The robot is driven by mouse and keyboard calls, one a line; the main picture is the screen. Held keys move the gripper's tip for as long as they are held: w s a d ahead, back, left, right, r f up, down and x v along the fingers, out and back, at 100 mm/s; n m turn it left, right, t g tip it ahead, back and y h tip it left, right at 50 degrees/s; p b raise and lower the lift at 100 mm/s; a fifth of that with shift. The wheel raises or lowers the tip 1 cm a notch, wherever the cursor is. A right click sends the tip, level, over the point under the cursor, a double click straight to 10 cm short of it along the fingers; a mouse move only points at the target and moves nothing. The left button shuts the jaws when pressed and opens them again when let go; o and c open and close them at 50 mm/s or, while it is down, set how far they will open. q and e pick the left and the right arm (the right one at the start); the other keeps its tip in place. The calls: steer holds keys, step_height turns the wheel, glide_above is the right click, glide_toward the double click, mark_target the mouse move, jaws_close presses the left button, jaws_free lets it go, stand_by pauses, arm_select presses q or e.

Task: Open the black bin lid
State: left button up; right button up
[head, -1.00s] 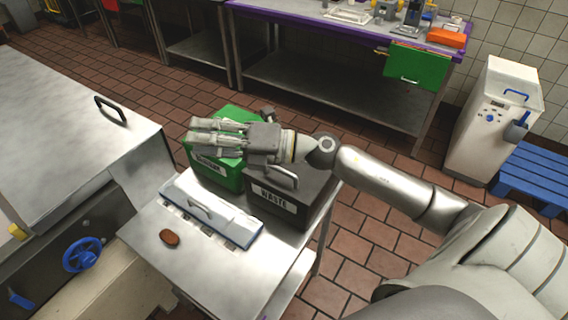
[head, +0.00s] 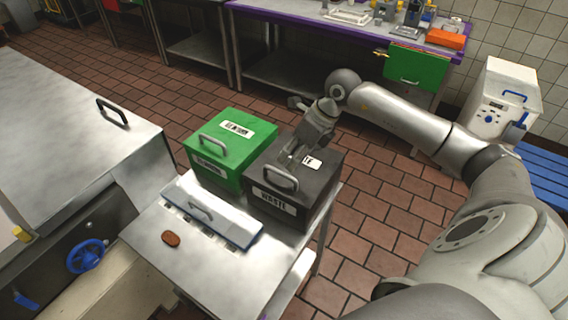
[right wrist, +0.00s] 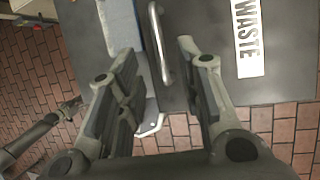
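The black bin (head: 318,197) stands on the small steel table, with a white WASTE label on its front. Its lid (head: 325,172) is closed, and a grey bar handle (head: 281,178) sits near the lid's front edge. My right gripper (head: 290,160) reaches over the lid from the back, its fingers close behind the handle and partly covering the lid label. In the right wrist view the gripper (right wrist: 157,55) is open, with the handle (right wrist: 161,46) seen in the gap between the fingers; contact cannot be told.
A green bin (head: 217,170) with its own handle stands against the black bin's left side. A white and blue lidded container (head: 213,212) lies in front of both bins. A brown patty (head: 171,239) rests on the steel table (head: 190,270).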

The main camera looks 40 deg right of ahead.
steer(key=p+x, duration=0.1)
steer(key=x, duration=0.4)
steer(key=shift+w+a+f, duration=0.1)
steer(key=shift+f, duration=0.3)
jaws_close()
